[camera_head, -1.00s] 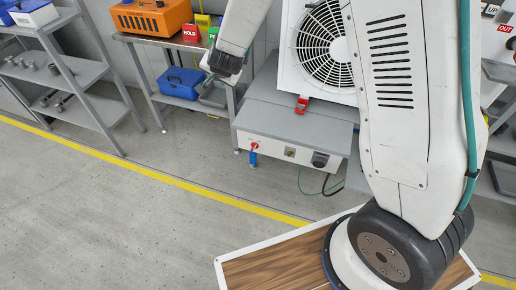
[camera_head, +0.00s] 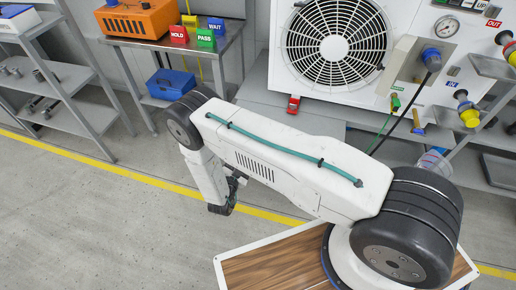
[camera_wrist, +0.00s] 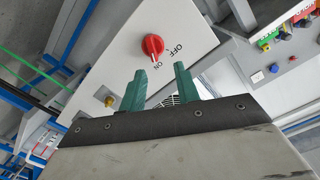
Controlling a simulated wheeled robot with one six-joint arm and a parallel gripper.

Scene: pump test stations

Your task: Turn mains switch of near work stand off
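The red rotary mains switch (camera_wrist: 153,45) sits on a white panel (camera_wrist: 115,50) in the wrist view. OFF and ON are printed beside it, and the white mark on its knob points towards ON. My gripper (camera_wrist: 160,85) is open, with two green fingers apart and nothing between them. The fingertips appear just below the switch in the picture; I see no contact. In the head view my gripper (camera_head: 226,196) hangs left of the stand's grey top (camera_head: 262,98), and my arm hides the stand's front panel and switch.
A brass fitting (camera_wrist: 109,101) is on the panel. At left are a shelf rack (camera_head: 60,85) and a blue box (camera_head: 173,84). The floor at left is clear.

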